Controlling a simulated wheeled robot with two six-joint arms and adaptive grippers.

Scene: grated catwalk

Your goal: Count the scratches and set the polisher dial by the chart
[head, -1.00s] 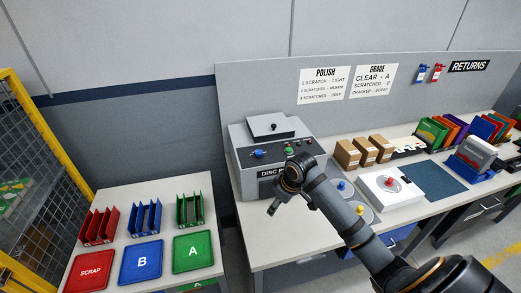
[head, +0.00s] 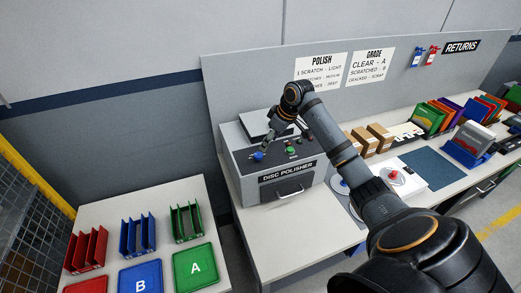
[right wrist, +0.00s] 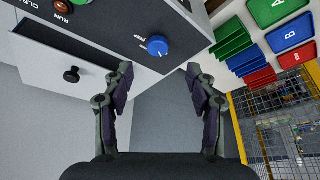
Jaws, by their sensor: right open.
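The disc polisher (head: 272,190) stands at the left end of the bench. Its blue dial (head: 258,156) also shows in the right wrist view (right wrist: 157,46); I cannot read its setting. My right gripper (head: 268,141) is above the panel near the dial. In the right wrist view its open, empty fingers (right wrist: 158,78) flank a space just short of the dial, apart from it. A disc (head: 339,185) lies partly hidden behind my arm. My left gripper is out of view.
A green button (head: 290,150) sits beside the dial. A white box with a red knob (head: 396,178), cartons (head: 380,135) and a blue mat (head: 428,168) lie rightward. Sorting trays (head: 195,268) and racks fill the left table.

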